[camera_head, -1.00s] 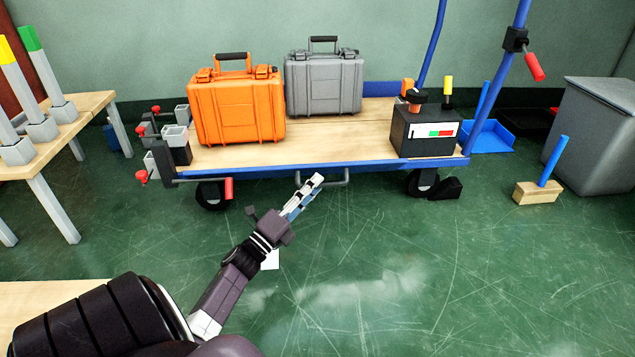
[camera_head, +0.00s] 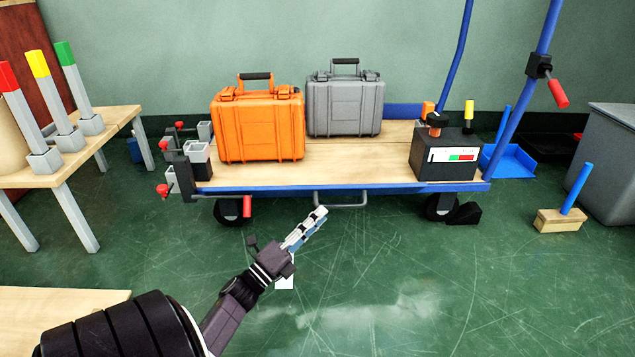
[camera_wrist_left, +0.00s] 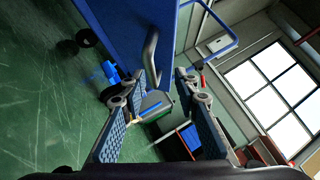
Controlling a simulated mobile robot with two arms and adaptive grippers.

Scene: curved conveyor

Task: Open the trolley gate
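The trolley (camera_head: 400,187) has a wooden deck with a blue front edge. A grey bar handle (camera_head: 341,203) hangs below that edge. A grey bar handle on a blue panel also shows in the left wrist view (camera_wrist_left: 151,52), ahead of the fingers. My left gripper (camera_head: 318,217) is just below and left of the handle in the head view, apart from it. In the left wrist view its two fingers (camera_wrist_left: 163,112) are spread with nothing held. I cannot tell which part is the gate. My right gripper is out of view.
An orange case (camera_head: 258,125) and a grey case (camera_head: 345,105) stand on the deck, with a black box (camera_head: 445,160) at its right. Red-handled clamps (camera_head: 170,188) stick out at the left end. A wooden table (camera_head: 90,150) stands left.

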